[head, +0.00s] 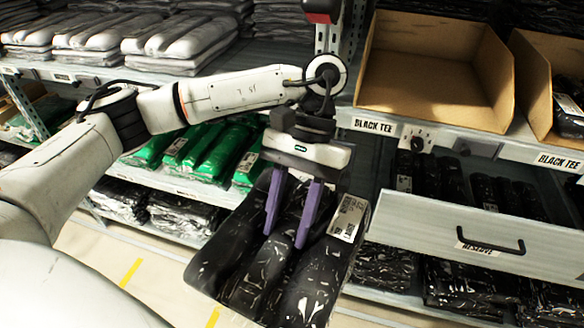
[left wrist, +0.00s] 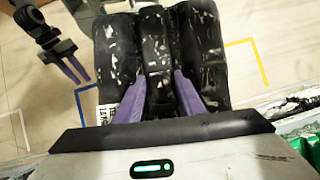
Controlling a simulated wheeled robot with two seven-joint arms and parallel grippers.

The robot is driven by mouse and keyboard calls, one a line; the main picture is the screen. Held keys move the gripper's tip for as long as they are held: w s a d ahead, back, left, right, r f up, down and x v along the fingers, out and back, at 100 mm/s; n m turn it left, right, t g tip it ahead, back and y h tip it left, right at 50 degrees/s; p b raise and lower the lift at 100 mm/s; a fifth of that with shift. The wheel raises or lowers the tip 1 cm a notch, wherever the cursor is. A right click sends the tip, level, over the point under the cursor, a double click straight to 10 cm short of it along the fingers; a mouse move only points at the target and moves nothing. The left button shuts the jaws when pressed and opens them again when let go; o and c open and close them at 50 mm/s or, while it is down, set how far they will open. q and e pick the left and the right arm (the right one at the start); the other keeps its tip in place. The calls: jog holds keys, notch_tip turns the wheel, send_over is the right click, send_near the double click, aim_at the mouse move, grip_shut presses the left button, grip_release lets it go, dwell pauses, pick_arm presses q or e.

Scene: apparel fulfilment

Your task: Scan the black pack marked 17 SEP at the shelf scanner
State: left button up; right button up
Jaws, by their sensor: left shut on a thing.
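My left gripper (head: 288,228) is shut on a black plastic-wrapped pack (head: 265,270), its purple fingers over the pack's middle fold. The pack hangs tilted in front of the shelves. A white printed label (head: 350,217) lies on its upper right part; its print is too small to read. The left wrist view also shows the pack (left wrist: 157,60) between the purple fingers (left wrist: 155,95). A red and dark device (head: 322,9), perhaps the shelf scanner, is cut off at the top edge, above the left wrist. My right gripper (left wrist: 70,62) shows small in the left wrist view.
An empty cardboard bin (head: 430,65) sits on the shelf marked BLACK TEE. A grey drawer marked RESERVE (head: 480,240) stands open right of the pack. Green packs (head: 205,150) and stacked white-grey packs (head: 180,38) fill shelves at left. Floor shows at lower left.

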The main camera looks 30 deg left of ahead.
pick_arm(q)
jog(key=s+d+r+n+t+h+p, duration=0.2)
jog(key=d+r+n+t+p, duration=0.1)
jog(key=r+n, duration=0.6)
jog(key=s+d+r+n+t+h+p, duration=0.3)
jog(key=d+r+n, duration=0.3)
jog(key=r+n, duration=0.3)
jog(key=shift+s+d+n+t, duration=0.2)
jog(key=shift+s+n+t, duration=0.15)
jog(key=shift+n+t, duration=0.45)
jog(key=shift+o, duration=0.2)
jog(key=s+d+r+p, duration=0.1)
jog(key=s+r, duration=0.4)
jog(key=r, duration=0.2)
jog(key=shift+d+r, duration=0.15)
jog(key=shift+r, duration=0.15)
jog(key=shift+s+r, duration=0.2)
jog(key=shift+s, duration=0.15)
grip_shut()
